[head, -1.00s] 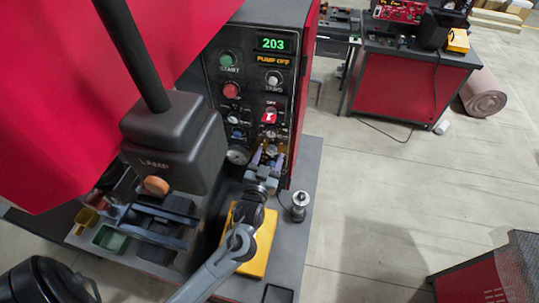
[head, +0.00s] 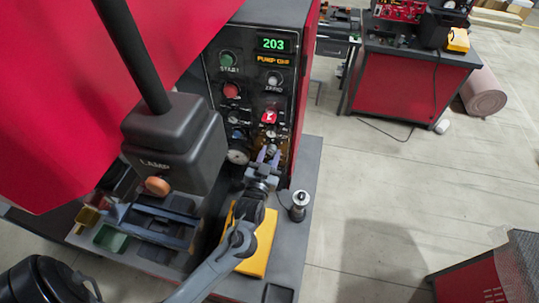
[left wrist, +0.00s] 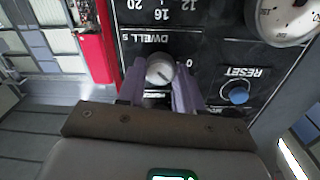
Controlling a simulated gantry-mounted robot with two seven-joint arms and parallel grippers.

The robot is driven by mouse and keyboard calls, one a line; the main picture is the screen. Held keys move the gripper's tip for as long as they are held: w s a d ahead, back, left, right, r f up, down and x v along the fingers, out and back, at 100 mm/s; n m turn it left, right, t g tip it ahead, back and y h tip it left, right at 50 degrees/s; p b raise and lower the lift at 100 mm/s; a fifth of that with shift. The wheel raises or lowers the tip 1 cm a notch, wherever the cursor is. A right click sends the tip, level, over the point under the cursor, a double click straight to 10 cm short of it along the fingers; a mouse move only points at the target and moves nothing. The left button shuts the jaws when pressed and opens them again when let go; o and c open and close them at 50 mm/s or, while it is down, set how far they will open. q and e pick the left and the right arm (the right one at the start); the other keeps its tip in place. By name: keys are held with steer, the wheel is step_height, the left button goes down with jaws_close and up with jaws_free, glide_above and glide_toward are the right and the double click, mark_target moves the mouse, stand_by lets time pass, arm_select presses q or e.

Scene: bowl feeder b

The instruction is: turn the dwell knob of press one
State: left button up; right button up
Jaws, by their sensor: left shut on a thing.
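The panel of the press (head: 255,85) carries several knobs, buttons and a green display reading 203. In the left wrist view, which is upside down, the grey dwell knob (left wrist: 160,70) sits under the label "DWELL S". My left gripper (head: 268,154) is at the lower part of the panel, its purple fingers pointing at it. In the left wrist view the left gripper (left wrist: 160,80) has one finger on each side of the dwell knob, shut on it. The fingers hide part of the scale around the knob. My right gripper is not in view.
A blue reset button (left wrist: 238,94) and a white gauge (left wrist: 285,18) are close to the fingers. A black lamp housing (head: 175,140) stands left of my arm. A silver cylinder (head: 299,205) stands on the bench to the right, and a yellow block (head: 262,245) lies under the forearm.

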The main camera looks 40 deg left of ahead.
arm_select(q)
steer(key=shift+r+m+p, duration=0.15)
steer(key=shift+m+p, duration=0.25)
steer(key=shift+p, duration=0.2)
steer(key=m+p, duration=0.5)
steer(key=p, duration=0.2)
steer(key=shift+r, duration=0.1)
steer(key=shift+f+m+p, duration=0.2)
steer(key=shift+m+p, duration=1.05)
steer(key=shift+m, duration=0.15)
steer(key=shift+d, duration=0.1)
steer(key=o, duration=1)
steer(key=shift+o, duration=0.2)
